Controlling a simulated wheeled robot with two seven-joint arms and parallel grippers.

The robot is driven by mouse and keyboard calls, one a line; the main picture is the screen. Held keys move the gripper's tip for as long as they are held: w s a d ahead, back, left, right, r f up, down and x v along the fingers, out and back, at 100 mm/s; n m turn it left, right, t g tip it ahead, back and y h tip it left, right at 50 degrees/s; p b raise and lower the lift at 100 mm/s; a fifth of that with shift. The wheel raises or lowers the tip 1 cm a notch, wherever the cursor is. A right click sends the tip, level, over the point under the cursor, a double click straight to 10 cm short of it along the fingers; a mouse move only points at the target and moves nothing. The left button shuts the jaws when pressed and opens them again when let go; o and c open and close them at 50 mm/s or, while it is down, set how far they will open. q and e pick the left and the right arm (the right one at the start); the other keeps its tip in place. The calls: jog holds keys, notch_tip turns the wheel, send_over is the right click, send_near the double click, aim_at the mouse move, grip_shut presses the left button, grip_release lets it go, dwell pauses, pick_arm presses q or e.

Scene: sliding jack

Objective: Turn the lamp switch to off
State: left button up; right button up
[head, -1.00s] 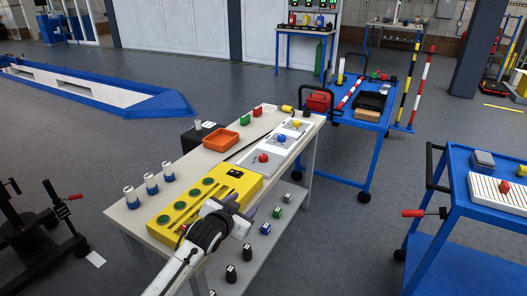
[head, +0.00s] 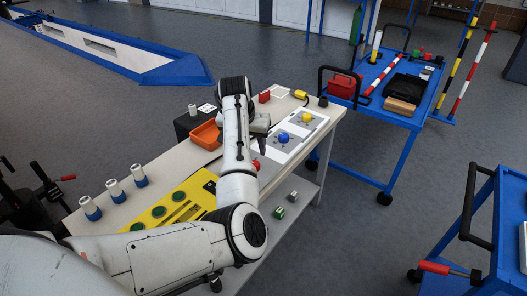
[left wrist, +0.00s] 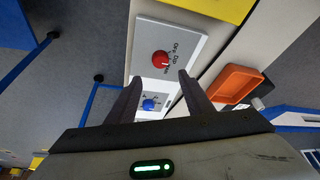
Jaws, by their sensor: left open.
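The row of rotary switches on the workbench has a red knob (head: 255,164), a blue knob (head: 284,137) and a yellow knob (head: 307,117), each on a pale plate. I cannot tell which is the lamp switch. My left gripper (head: 262,148) is above the bench near the red knob, which is partly hidden by my arm. In the left wrist view the left gripper (left wrist: 160,76) is open and empty. The red knob (left wrist: 160,59) shows beyond its fingertips on a lettered plate, and the blue knob (left wrist: 148,104) shows between the fingers. My right gripper is not in view.
An orange tray (head: 205,136) lies left of my arm. A yellow panel with green buttons (head: 158,211) and several white-and-blue cylinders (head: 114,188) are nearer. A blue trolley (head: 397,110) stands beyond the bench, another (head: 500,205) at the right.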

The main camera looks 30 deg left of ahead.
pick_arm(q)
jog(key=x, duration=0.5)
jog(key=b+x, duration=0.1)
jog(key=x, duration=0.2)
jog(key=shift+s+f, duration=0.25)
jog(key=shift+s, duration=0.05)
jog(key=shift+w+a+f, duration=0.1)
jog(key=shift+w+f, duration=0.05)
jog(key=shift+f, duration=0.15)
jog(key=shift+w+f, duration=0.2)
jog(key=shift+f, duration=0.05)
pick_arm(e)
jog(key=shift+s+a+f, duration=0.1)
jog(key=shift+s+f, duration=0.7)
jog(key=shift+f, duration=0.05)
pick_arm(q)
jog(key=shift+c, duration=0.4)
jog(key=c, duration=1)
jog(key=shift+o, duration=0.2)
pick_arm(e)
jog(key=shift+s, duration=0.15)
